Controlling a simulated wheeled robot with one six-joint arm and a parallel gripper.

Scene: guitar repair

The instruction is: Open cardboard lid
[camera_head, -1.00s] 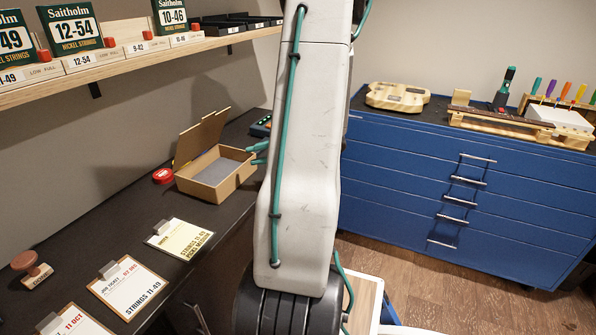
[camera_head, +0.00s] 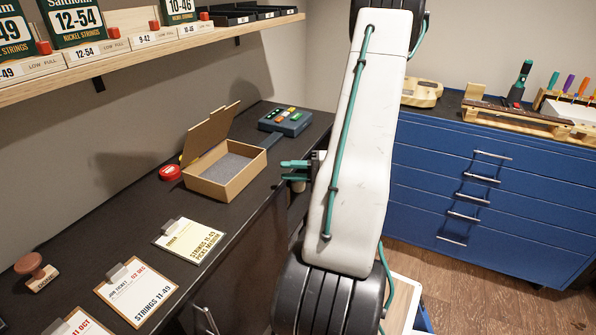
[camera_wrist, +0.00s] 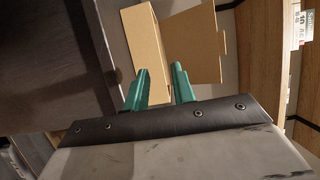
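The cardboard box (camera_head: 232,184) stands on the dark bench with a grey pad (camera_head: 226,167) inside. Its lid (camera_head: 209,134) is raised, tilted up along the box's back left side. My gripper (camera_head: 283,170), with teal fingers, is to the right of the box in the head view, apart from it in the picture. In the wrist view my gripper (camera_wrist: 161,82) shows its two fingers spread with nothing between them. Tan cardboard of the box (camera_wrist: 146,45) and what looks like its lid (camera_wrist: 198,38) lie beyond the fingertips.
A device with coloured buttons (camera_head: 286,121) stands behind the box, and a red round item (camera_head: 170,172) lies to its left. Clipped cards (camera_head: 190,241) and a stamp (camera_head: 36,270) lie nearer. A shelf (camera_head: 150,54) hangs above; a blue drawer cabinet (camera_head: 490,185) stands right.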

